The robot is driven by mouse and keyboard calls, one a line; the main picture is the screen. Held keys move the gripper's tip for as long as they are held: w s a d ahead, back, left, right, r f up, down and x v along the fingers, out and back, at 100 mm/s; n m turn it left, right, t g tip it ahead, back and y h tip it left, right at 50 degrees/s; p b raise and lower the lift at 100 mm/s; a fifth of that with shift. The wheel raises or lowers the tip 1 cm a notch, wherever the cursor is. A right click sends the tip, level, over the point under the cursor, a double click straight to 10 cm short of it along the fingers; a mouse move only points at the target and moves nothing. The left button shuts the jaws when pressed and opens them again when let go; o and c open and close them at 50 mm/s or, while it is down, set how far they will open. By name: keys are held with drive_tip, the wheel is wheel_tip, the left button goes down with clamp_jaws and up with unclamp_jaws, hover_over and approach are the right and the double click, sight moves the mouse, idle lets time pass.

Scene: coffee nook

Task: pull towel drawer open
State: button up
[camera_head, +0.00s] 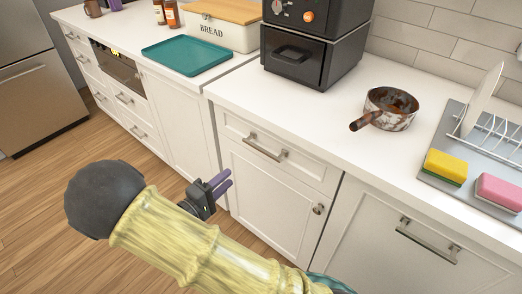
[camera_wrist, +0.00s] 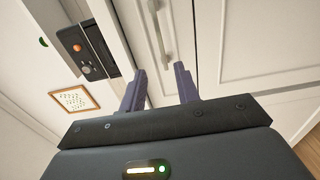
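A closed white drawer (camera_head: 298,167) sits under the counter, with a straight metal bar handle (camera_head: 264,147). No label shows which drawer holds towels. My gripper (camera_head: 222,183) has purple fingers and is in front of the cabinet, left of and below that handle in the head view. In the wrist view my gripper (camera_wrist: 160,88) has its two fingers apart with nothing between them. A bar handle (camera_wrist: 159,35) shows beyond the fingertips there, not touching them.
A cabinet door with a round knob (camera_head: 319,208) is below the drawer. Another drawer with a bar handle (camera_head: 428,241) is to the right. On the counter stand a black oven (camera_head: 290,62), a rusty pot (camera_head: 392,118), a teal tray (camera_head: 186,57) and a bread box (camera_head: 222,34). Wood floor (camera_head: 60,170) is clear.

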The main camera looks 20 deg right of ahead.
sight(261, 149)
drive_tip(key=b+x, duration=0.2)
drive_tip(key=x, duration=1.4)
drive_tip(key=shift+d, duration=0.2)
drive_tip(key=shift+c, duration=0.4)
clamp_jaws()
